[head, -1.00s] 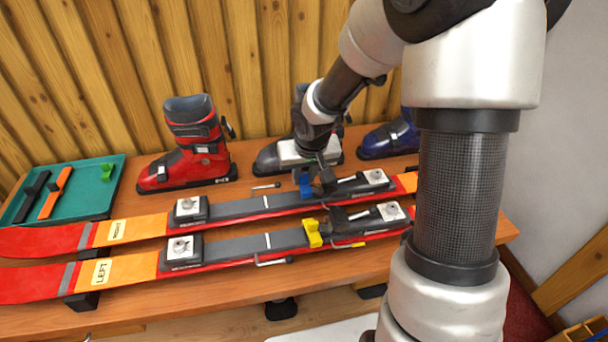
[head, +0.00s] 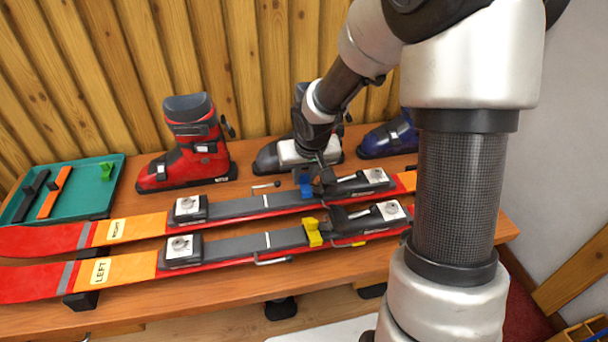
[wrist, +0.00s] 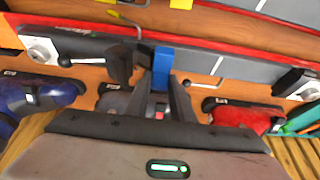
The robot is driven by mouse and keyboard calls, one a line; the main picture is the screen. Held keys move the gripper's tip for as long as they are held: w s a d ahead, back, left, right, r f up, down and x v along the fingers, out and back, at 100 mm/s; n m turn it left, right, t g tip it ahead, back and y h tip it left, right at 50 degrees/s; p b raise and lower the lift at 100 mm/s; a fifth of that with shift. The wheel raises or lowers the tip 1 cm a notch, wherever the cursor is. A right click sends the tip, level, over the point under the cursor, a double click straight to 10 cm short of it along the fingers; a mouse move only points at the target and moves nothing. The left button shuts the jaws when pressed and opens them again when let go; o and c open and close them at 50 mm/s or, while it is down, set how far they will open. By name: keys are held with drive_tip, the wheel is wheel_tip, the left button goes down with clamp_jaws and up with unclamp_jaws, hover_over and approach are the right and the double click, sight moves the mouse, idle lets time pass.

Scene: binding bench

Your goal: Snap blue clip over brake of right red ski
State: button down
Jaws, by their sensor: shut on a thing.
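The right red ski (head: 237,209), with its "RIGHT" label, lies behind the left one on the bench. My gripper (wrist: 160,88) is shut on the blue clip (wrist: 161,66), which also shows in the head view (head: 305,184). The clip is at the ski's far edge, in front of the heel binding (head: 362,181). A thin metal brake arm (head: 266,185) sticks out left of the clip. Whether the clip touches or surrounds the brake is hidden by the fingers.
The left ski (head: 215,250) lies in front, with a yellow clip (head: 313,232) at its binding. Red (head: 190,150), grey (head: 270,158) and blue (head: 385,140) boots stand behind. A green tray (head: 92,188) at the left holds straps and a green clip (head: 107,170).

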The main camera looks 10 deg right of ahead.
drive_tip(key=shift+f+b, duration=0.6)
drive_tip(key=shift+f, duration=0.1)
drive_tip(key=c, duration=1.5)
unclamp_jaws()
drive_tip(key=shift+o, duration=0.2)
drive_tip(key=shift+d, duration=0.15)
drive_tip(key=o, duration=0.5)
